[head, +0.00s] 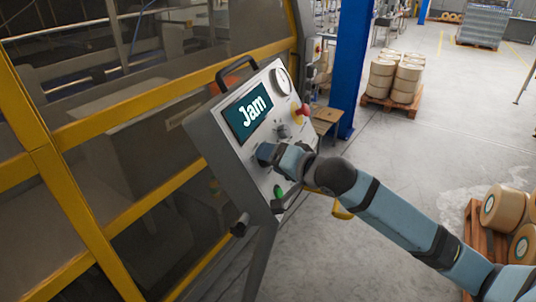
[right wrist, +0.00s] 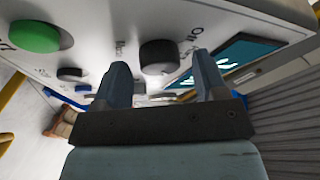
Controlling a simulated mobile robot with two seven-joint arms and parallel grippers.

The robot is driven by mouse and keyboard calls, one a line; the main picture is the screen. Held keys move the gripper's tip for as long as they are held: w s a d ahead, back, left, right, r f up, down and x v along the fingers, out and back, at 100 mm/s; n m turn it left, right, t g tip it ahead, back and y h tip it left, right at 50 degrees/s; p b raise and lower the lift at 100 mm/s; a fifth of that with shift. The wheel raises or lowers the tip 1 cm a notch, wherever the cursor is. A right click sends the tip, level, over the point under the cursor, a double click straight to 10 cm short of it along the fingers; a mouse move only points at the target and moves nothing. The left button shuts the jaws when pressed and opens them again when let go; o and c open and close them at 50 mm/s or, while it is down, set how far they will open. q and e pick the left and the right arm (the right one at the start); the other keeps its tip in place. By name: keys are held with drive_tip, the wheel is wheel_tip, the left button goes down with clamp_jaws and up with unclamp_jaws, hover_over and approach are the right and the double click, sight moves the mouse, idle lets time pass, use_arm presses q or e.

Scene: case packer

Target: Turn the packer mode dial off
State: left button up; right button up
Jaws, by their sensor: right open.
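The packer's control panel (head: 232,135) stands tilted at the centre of the head view, with a screen (head: 247,112) reading "Jam". In the right wrist view a black round dial (right wrist: 158,51) is on the panel face, beside partly hidden upside-down lettering. My right gripper (right wrist: 160,68) is open, with its two fingers pointing at the panel, one on each side of the dial in the picture. I cannot tell whether they touch it. In the head view my right gripper (head: 270,154) is at the panel's lower middle and hides the dial. My left gripper is not in view.
A red stop button (head: 302,110), a gauge (head: 283,81), a grey knob (head: 283,131) and a green button (head: 278,192) sit on the panel close to my gripper. A yellow-framed guard (head: 90,130) is on the left. A blue post (head: 351,60) stands behind.

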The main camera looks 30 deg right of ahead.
drive_tip(key=shift+s+r, duration=0.1)
drive_tip(key=shift+s, duration=0.05)
drive_tip(key=shift+c, duration=0.8)
drive_tip(key=c, duration=0.8)
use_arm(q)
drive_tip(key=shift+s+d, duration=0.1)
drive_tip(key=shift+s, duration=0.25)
use_arm(e)
drive_tip(key=shift+o, duration=0.2)
